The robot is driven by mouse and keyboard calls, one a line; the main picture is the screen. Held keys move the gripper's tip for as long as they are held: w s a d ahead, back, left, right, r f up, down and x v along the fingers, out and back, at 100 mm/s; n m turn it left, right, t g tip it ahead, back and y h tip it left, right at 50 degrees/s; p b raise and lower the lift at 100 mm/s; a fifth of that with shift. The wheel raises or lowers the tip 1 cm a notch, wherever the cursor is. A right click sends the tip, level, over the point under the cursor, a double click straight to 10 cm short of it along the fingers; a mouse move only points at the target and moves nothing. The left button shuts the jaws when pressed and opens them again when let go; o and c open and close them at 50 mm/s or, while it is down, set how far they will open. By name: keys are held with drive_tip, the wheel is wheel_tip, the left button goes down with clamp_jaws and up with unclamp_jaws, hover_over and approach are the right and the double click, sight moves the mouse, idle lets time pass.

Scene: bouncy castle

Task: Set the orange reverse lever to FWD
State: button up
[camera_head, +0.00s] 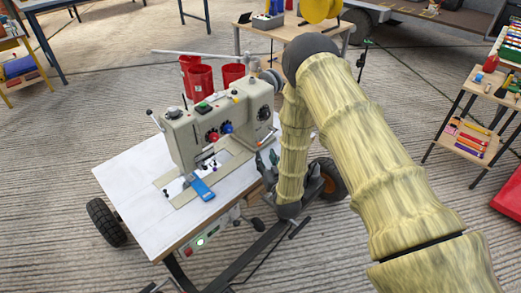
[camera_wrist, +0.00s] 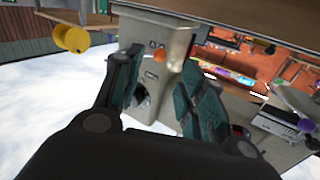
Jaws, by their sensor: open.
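A beige sewing machine (camera_head: 215,122) stands on a white-topped table (camera_head: 128,172) in the head view. My gripper (camera_head: 267,162) is beside the machine's right end, low over the table's right edge. In the wrist view my gripper (camera_wrist: 163,78) has its two dark green fingers apart, with nothing held between them. The machine's beige end face (camera_wrist: 152,62) shows beyond and between the fingers.
A blue piece (camera_head: 202,189) lies at the machine's front. Red buckets (camera_head: 200,79) stand behind it. A shelf rack (camera_head: 470,140) stands at the right. My arm hides part of the floor right of the table.

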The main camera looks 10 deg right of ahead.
drive_tip(key=shift+w+a+b, duration=0.15)
drive_tip(key=shift+w+b, duration=0.1)
drive_tip(key=shift+w, duration=1.45)
drive_tip(key=shift+w+a+b, duration=0.15)
drive_tip(key=shift+w+b, duration=0.05)
drive_tip(key=shift+w, duration=1.45)
clamp_jaws()
drive_tip(key=shift+a, duration=0.1)
